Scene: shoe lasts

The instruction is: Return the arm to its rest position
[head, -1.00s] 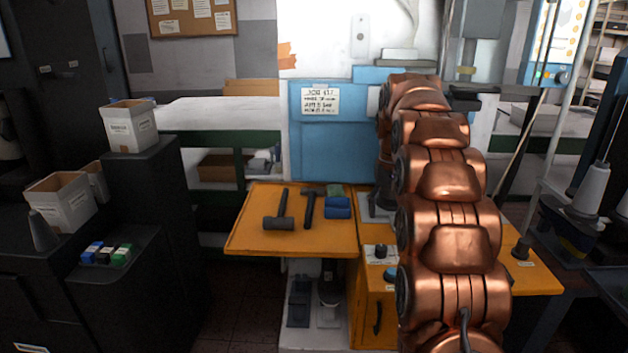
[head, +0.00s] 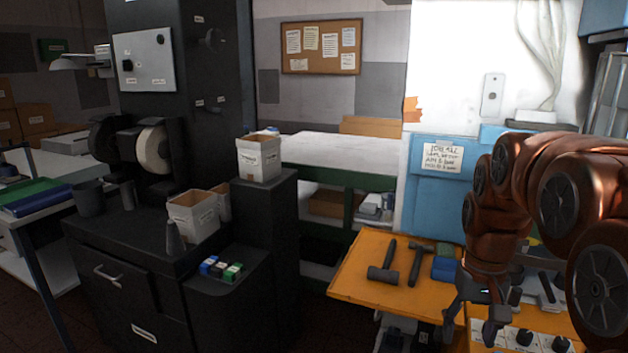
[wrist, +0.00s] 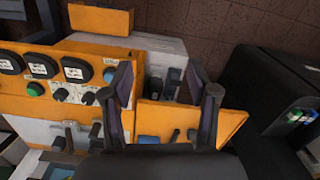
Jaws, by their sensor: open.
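My copper-coloured arm (head: 530,190) is at the right of the head view, bent over the orange bench. My gripper (head: 470,318) hangs at its end, pointing down in front of the bench's control panel. In the wrist view my gripper (wrist: 165,95) shows two dark fingers standing well apart. Nothing is between the fingertips except the bench and the floor area beyond. The gripper is open and empty.
The orange bench (head: 362,277) carries two dark hammers (head: 386,262) and a blue block (head: 444,268). Knobs and dials (wrist: 75,68) line its panel. A black cabinet (head: 130,280) with white boxes (head: 258,157) stands left. Floor lies between cabinet and bench.

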